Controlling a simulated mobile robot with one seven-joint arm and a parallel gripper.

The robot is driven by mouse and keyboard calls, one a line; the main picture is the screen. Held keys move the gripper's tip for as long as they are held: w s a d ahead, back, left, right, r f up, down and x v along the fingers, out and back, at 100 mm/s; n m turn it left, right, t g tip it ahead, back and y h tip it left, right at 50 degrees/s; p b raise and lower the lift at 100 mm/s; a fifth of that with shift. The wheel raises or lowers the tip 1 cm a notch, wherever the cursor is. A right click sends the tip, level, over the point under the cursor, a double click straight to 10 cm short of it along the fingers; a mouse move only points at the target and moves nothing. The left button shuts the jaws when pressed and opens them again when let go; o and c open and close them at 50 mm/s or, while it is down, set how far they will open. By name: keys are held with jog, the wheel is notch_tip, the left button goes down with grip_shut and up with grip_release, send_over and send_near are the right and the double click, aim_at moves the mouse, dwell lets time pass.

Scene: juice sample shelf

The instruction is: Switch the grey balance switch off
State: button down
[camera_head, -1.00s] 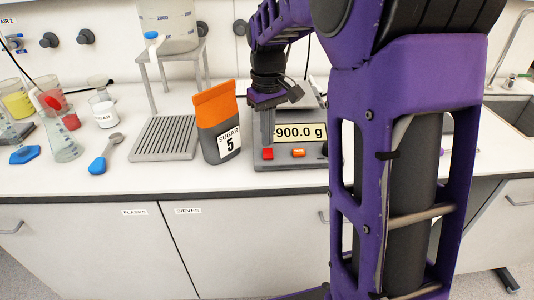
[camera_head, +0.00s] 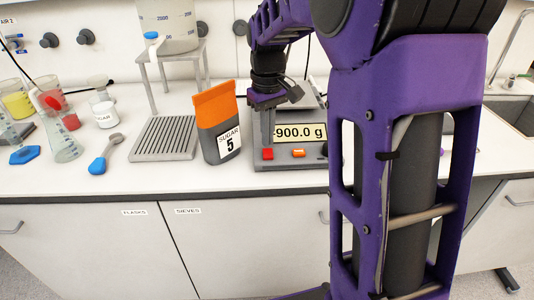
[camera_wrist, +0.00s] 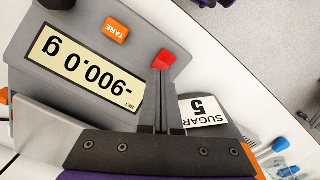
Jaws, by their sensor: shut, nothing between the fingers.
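The grey balance (camera_head: 287,163) stands on the bench and its lit display (camera_head: 300,132) reads -900.0 g. Its red switch (camera_head: 267,154) is at the front left, and also shows in the wrist view (camera_wrist: 164,59). My gripper (camera_head: 267,143) points down at the switch from above and behind. In the wrist view my shut, empty fingertips (camera_wrist: 162,72) end right at the edge of the red switch. I cannot tell whether they touch it.
An orange TARE button (camera_wrist: 115,30) sits beside the switch. A grey and orange sugar pouch (camera_head: 217,120) stands close left of the balance. A ridged grey tray (camera_head: 164,138), a blue-handled scoop (camera_head: 103,157) and glassware (camera_head: 64,140) lie farther left.

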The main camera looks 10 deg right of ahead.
aim_at(268, 150)
jog(key=shift+f, duration=1)
dwell(0.8)
notch_tip(268, 150, up, 7)
jog(key=p, duration=0.6)
dwell(0.6)
